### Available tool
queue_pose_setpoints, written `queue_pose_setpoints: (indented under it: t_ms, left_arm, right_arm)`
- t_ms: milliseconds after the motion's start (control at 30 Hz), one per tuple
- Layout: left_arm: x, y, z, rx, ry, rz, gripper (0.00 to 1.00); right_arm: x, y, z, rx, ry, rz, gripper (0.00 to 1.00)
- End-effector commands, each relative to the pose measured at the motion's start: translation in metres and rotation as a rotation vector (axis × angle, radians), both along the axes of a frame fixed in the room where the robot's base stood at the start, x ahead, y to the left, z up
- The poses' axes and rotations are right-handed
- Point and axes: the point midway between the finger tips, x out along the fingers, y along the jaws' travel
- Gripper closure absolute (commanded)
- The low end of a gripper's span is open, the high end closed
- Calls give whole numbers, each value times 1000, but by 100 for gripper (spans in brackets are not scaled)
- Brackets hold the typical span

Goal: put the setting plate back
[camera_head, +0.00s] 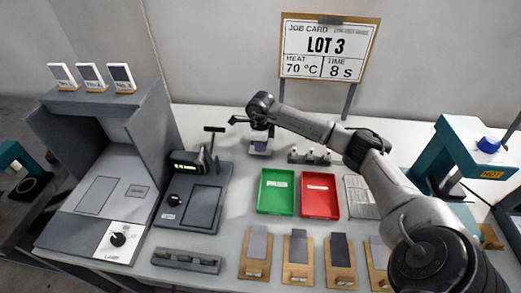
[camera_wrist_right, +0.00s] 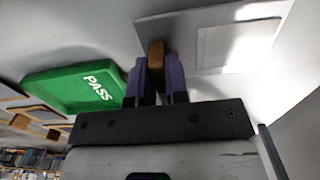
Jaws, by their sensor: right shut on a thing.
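My right gripper (camera_head: 261,130) hangs over the back middle of the table. My left gripper is not in view.
A green tray (camera_head: 277,208) marked PASS in the wrist view (camera_wrist_right: 70,95) and a red tray (camera_head: 320,211) lie in front. A dark device (camera_head: 187,215) and a lamp booth (camera_head: 88,235) stand left. A teal press (camera_head: 465,150) stands right. A job card (camera_head: 328,65) reads LOT 3.

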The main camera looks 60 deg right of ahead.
Motion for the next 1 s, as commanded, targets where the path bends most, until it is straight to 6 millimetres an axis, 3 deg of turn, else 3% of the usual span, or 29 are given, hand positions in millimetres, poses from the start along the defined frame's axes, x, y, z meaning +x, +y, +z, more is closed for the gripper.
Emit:
queue_pose_setpoints:
  t_ms: [133,567,600,800,1000]
  left_arm:
    - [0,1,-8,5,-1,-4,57]
    - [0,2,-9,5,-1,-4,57]
    - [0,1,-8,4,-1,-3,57]
    - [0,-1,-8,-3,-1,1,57]
    - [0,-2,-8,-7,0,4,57]
  right_arm:
    - [0,0,-21,1,2,0,100]
    - [0,0,-25,0,-1,0,100]
    - [0,0,-25,0,-1,0,83]
    - [0,0,-25,0,0,0,63]
    - [0,0,-25,0,0,0,60]
